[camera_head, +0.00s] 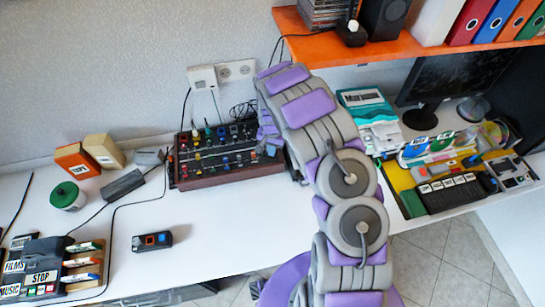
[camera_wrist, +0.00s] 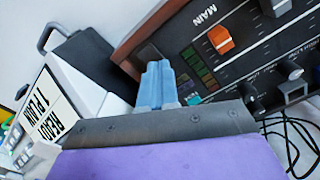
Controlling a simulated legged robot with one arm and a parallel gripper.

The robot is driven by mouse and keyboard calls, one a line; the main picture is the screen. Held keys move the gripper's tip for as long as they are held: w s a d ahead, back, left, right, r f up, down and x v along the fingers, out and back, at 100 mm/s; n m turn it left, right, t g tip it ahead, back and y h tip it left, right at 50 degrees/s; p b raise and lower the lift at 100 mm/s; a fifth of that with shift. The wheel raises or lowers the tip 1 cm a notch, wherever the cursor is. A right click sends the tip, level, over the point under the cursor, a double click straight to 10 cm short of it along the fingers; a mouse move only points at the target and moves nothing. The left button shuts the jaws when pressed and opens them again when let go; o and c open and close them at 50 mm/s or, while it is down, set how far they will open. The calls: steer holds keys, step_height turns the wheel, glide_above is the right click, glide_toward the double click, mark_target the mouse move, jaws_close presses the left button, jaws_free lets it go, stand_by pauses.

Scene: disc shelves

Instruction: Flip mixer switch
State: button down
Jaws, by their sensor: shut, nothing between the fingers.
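The mixer (camera_head: 232,172) is a dark panel in a wooden case with many knobs, on the white desk near the wall. In the wrist view the mixer (camera_wrist: 262,62) tilts across the upper right and shows the word MAIN, an orange switch (camera_wrist: 221,40), grey knobs and green and amber lights. My gripper (camera_wrist: 157,70) has blue fingers that are shut and empty, in front of the mixer's wooden edge and left of the orange switch. Whether they touch the mixer I cannot tell.
An orange shelf (camera_head: 400,50) with binders overhangs the desk at the right. A white box marked READY 1 PLAN (camera_wrist: 52,105) and a dark block (camera_wrist: 88,62) show beside my fingers. Cables lie right of the mixer. The front desk is clear around a small black device (camera_head: 152,240).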

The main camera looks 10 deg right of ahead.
steer(key=shift+f, duration=0.1)
stand_by(0.3)
steer(key=shift+r+p, duration=0.95)
steer(key=shift+r, duration=2.5)
